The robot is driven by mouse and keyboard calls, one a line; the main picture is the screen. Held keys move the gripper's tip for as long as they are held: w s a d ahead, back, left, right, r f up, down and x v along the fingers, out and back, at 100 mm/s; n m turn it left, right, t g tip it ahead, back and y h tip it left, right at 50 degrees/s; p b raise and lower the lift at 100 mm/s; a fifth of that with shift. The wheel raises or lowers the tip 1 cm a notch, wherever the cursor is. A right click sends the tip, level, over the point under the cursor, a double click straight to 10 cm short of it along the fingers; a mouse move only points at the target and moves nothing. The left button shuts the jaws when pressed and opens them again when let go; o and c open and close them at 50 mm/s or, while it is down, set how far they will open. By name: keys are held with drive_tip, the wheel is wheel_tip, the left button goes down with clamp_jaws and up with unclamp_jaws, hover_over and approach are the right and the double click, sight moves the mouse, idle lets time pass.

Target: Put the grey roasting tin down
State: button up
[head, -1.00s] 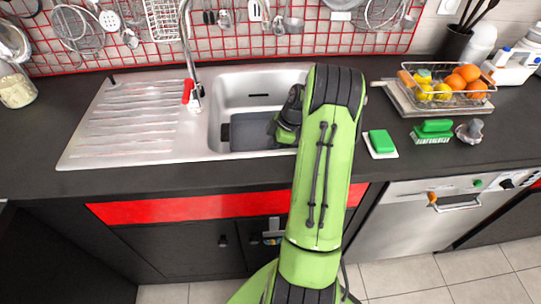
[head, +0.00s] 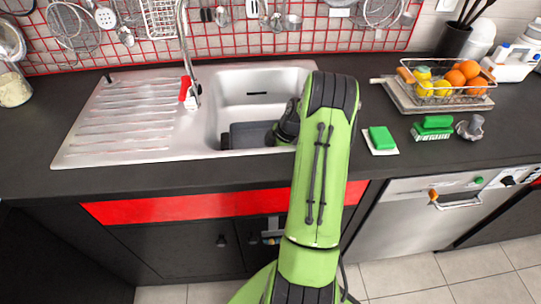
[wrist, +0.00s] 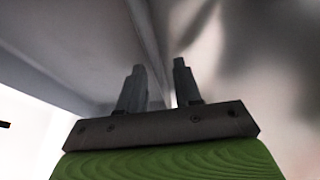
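The grey roasting tin (head: 252,135) is in the sink basin, low down toward its front. It is dark grey, and my arm hides its right end. In the head view my wrist reaches down into the basin at the tin's right side, and the fingers are hidden there. In the wrist view my gripper (wrist: 159,66) has its two fingers apart with a visible gap. A grey wall edge, probably the tin's, runs between and behind them. I cannot make out firm contact with either finger.
The steel sink's rim (head: 180,157) surrounds the basin, with a ribbed drainboard (head: 125,115) left and a tap (head: 190,60) behind. On the right counter are a green sponge (head: 381,138), a green brush (head: 435,125) and a wire fruit basket (head: 455,95). The front left counter is clear.

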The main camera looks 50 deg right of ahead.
drive_tip(key=p+v, duration=0.3)
drive_tip(key=v, duration=0.9)
drive_tip(key=a+r+m+h, duration=0.1)
drive_tip(key=a+r+m, duration=0.1)
drive_tip(key=a+r, duration=0.65)
drive_tip(key=a+r+m+h, duration=0.15)
drive_tip(key=a+r, duration=0.35)
drive_tip(key=a, duration=0.6)
drive_tip(key=s+a+r+m+t, duration=0.2)
drive_tip(key=s+a+m, duration=0.4)
drive_tip(key=s+a, duration=0.6)
drive_tip(key=s+r, duration=0.1)
drive_tip(key=s, duration=0.2)
drive_tip(key=shift+a, duration=0.25)
drive_tip(key=shift+m, duration=0.25)
wheel_tip(320, 180, up, 8)
drive_tip(key=p, duration=0.8)
drive_tip(key=shift+r, duration=0.15)
